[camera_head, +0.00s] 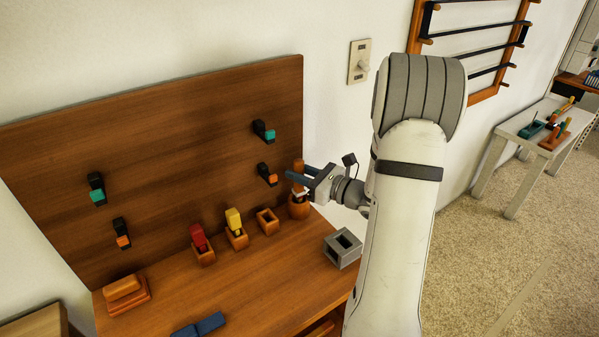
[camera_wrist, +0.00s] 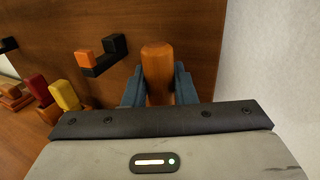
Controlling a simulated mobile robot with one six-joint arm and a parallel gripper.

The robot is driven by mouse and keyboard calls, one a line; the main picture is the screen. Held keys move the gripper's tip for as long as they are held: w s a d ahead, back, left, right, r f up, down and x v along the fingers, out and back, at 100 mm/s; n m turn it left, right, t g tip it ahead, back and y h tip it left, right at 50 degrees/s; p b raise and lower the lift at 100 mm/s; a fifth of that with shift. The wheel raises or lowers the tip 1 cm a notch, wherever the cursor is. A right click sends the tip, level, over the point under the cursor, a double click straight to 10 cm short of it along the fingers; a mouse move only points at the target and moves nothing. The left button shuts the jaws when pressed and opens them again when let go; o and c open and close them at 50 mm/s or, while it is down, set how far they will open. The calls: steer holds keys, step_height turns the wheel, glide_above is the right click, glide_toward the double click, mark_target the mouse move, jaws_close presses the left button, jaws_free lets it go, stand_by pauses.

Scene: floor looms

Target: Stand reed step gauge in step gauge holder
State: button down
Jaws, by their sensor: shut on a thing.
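My gripper (camera_head: 293,177) is shut on an upright orange-brown wooden piece, likely the reed step gauge (camera_head: 298,166), at the right end of the bench. In the wrist view its blocky top (camera_wrist: 157,65) shows between the two blue-grey fingers. A rounded wooden pot (camera_head: 299,208) is directly below it, with a pale part between them; I cannot tell whether the piece's lower end is inside the pot. A small empty square wooden holder (camera_head: 267,221) stands just left of the pot. An open grey box (camera_head: 342,248) stands to the right. Which one is the step gauge holder is unclear.
A red piece (camera_head: 198,238) and a yellow piece (camera_head: 234,222) stand in wooden holders to the left. Black hooks with orange (camera_head: 266,174) and teal (camera_head: 264,131) parts stick out of the back panel (camera_head: 180,140). A blue object (camera_head: 199,325) lies at the bench front.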

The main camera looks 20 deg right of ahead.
steer(key=shift+f+b, duration=0.8)
steer(key=shift+f, duration=0.3)
steer(key=shift+r, duration=0.1)
steer(key=c, duration=1.1)
jaws_free()
steer(key=shift+s+d, duration=0.1)
steer(key=v, duration=0.7)
steer(key=shift+s, duration=0.3)
steer(key=shift+d, duration=0.1)
